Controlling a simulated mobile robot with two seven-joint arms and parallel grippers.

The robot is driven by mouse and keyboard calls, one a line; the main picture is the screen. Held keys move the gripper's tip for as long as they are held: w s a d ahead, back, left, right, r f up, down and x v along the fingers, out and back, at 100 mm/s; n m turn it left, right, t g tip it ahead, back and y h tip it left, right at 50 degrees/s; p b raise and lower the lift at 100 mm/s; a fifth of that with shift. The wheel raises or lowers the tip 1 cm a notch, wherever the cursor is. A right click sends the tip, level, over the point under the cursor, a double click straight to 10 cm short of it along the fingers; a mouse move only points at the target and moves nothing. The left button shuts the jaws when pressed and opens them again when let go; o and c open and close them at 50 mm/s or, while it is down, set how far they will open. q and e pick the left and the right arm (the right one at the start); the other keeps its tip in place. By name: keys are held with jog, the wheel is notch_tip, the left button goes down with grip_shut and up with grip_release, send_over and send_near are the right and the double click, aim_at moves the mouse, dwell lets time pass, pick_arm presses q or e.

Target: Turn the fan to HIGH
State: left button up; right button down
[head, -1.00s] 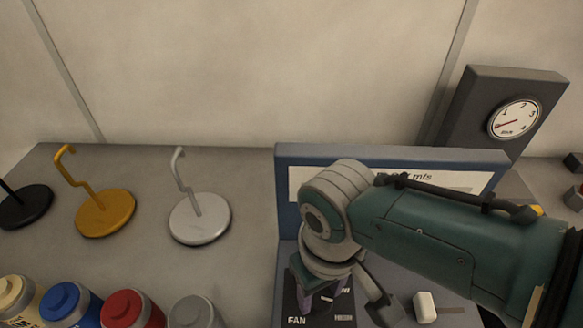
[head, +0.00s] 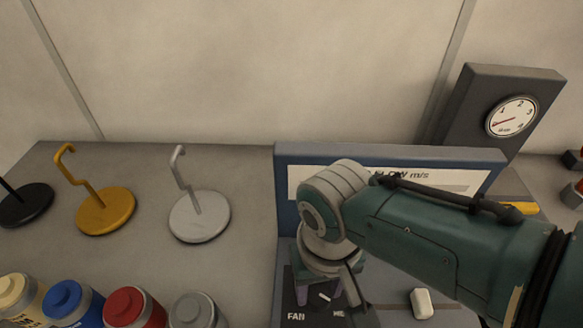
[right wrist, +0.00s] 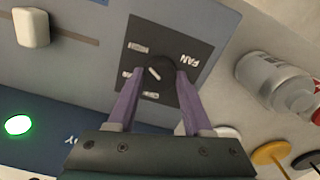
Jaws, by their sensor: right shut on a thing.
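The fan knob (right wrist: 160,70) is a small dark round knob with a white pointer line, on a black plate (right wrist: 182,38) marked FAN. In the right wrist view the pointer slants; the small setting labels around it are too blurred to read. My right gripper (right wrist: 161,73) is shut on the knob, one purple finger on each side. In the head view the right gripper (head: 322,292) comes down over the FAN plate (head: 291,302), and the wrist hides part of the knob and labels. My left gripper is not in view.
A white slider (head: 421,303) sits right of the plate. A blue panel with a flow display (head: 310,183) stands behind, partly covered by my arm. A dial gauge (head: 512,117) is at right. Hook stands (head: 105,213) and coloured canisters (head: 130,308) stand left. A green light (right wrist: 18,124) glows.

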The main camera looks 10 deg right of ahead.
aim_at(318, 293)
jog(key=shift+c, duration=1.5)
grip_release()
jog(key=shift+r+p, duration=0.35)
jog(key=shift+r, duration=0.05)
notch_tip(318, 293, up, 9)
jog(key=p, duration=0.4)
